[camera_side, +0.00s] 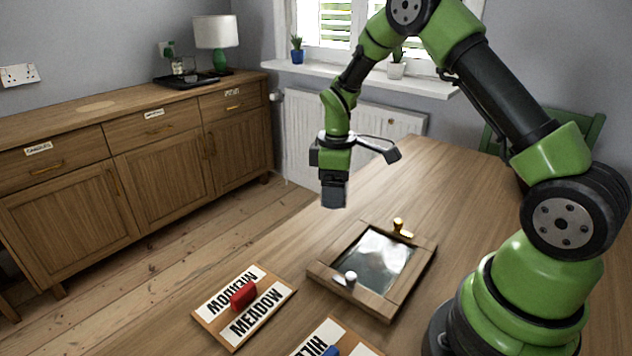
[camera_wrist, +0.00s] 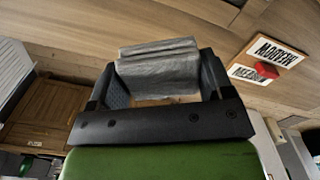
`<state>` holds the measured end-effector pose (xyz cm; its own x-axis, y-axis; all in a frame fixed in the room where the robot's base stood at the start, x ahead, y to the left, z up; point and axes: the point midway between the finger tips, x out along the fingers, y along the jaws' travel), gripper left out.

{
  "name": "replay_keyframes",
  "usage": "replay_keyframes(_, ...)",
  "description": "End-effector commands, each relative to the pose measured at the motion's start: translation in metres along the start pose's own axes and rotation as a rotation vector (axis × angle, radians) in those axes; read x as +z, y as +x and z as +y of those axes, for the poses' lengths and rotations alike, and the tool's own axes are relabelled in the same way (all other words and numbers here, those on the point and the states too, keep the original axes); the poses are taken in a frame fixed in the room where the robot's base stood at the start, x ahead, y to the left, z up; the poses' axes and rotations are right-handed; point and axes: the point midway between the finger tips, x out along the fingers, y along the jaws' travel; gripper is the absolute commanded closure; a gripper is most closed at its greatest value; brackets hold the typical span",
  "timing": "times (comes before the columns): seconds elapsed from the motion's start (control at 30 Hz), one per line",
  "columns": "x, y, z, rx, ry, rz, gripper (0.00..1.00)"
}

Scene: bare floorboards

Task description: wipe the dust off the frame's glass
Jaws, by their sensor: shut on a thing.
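The wooden frame (camera_side: 324,271) lies flat on the table. Its glass (camera_side: 385,262) shows pale, cloudy patches, and I cannot tell dust from reflection there. A white knob (camera_side: 351,276) sits at the frame's near side and a brass knob (camera_side: 398,225) at its far side. My gripper (camera_side: 334,200) hangs above the table, left of and higher than the frame, apart from it. In the wrist view my gripper (camera_wrist: 160,75) is shut on a folded grey cloth (camera_wrist: 158,62), held between the two fingers.
A MEADOW board (camera_side: 273,297) with a red handle (camera_side: 243,294) lies left of the frame. A second lettered board (camera_side: 352,340) with a blue handle (camera_side: 331,351) is cut off at the bottom edge. The table beyond the frame is clear. A sideboard (camera_side: 160,175) stands at the left.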

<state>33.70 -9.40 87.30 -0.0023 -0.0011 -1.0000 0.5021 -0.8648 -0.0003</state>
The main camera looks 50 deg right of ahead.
Motion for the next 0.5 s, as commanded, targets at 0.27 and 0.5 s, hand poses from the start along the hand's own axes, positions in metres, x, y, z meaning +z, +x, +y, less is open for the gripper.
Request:
replay_keyframes(0.27,0.063,0.003,-0.018,-0.002,-0.613,0.0,0.45)
replay_keyframes(0.5,0.097,0.003,-0.035,0.001,-0.981,0.002,0.45)
